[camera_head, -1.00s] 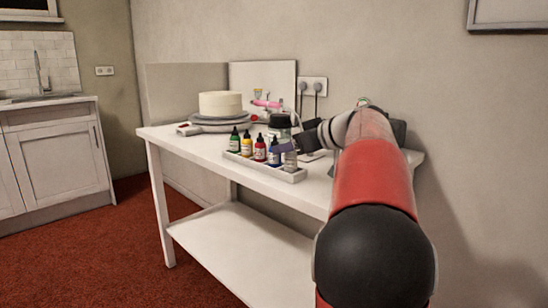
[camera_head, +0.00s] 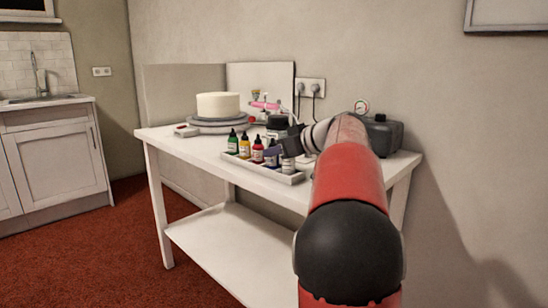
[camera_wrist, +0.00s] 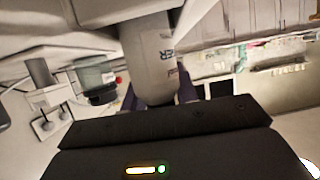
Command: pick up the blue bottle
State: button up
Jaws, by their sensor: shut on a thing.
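The blue bottle (camera_head: 271,158), dark with a pale label, stands in the white tray (camera_head: 292,180) on the table. My gripper (camera_head: 287,151) is right beside it, and one purple finger partly covers its top. The gripper is shut on the grey bottle to the right of the blue one. In the wrist view this grey bottle (camera_wrist: 152,62), with dark letters ending in "ER", sits between the purple fingertips (camera_wrist: 160,95). I cannot tell whether its base is clear of the tray.
A cake (camera_head: 218,105) on a grey turntable (camera_head: 216,125) is farther back. A dark box with a gauge (camera_head: 383,134) is at the right. The table's front left top is clear.

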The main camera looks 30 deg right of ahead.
aim_at(278, 165)
jog(key=shift+r, duration=0.1)
notch_tip(278, 165, up, 20)
jog(key=p, duration=0.7)
